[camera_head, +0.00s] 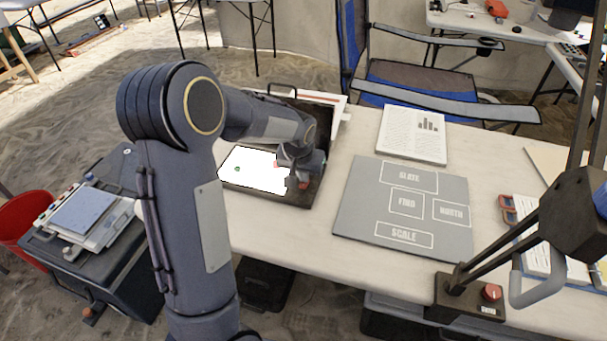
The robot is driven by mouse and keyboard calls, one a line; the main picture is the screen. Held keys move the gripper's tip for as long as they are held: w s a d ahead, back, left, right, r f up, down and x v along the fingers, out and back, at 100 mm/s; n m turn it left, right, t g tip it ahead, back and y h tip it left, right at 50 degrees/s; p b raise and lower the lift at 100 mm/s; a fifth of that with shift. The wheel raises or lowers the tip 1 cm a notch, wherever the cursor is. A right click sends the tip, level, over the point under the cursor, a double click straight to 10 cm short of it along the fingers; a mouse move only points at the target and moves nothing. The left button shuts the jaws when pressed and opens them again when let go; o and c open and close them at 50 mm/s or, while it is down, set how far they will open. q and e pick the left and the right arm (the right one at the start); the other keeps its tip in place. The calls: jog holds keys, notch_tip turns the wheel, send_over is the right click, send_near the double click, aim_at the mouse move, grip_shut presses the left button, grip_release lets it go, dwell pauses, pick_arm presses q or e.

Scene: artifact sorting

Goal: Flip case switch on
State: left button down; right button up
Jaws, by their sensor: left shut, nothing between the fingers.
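The open dark case (314,187) lies on the table, left of the grey board. My left arm reaches across the case from the left. My left gripper (297,181) is shut and empty, pointing down at the right part of the white panel, close to a small red spot. The gripper and forearm cover part of the case; I cannot make out the switch or whether the gripper touches it. My right gripper is not in view.
A dark lamp-like stand with a red knob (491,292) is at the right front. A blue chair (420,85) stands behind the table.

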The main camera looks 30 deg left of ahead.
pick_arm(q)
jog(key=r, duration=0.1)
jog(key=r+p, duration=0.2)
jog(key=shift+w+a+r, duration=0.1)
jog(key=shift+w+r, duration=0.15)
jog(key=shift+r, duration=0.15)
notch_tip(320, 180, up, 10)
jog(key=shift+s+p, duration=0.15)
jog(key=shift+p, duration=0.3)
jog(key=shift+f, duration=0.1)
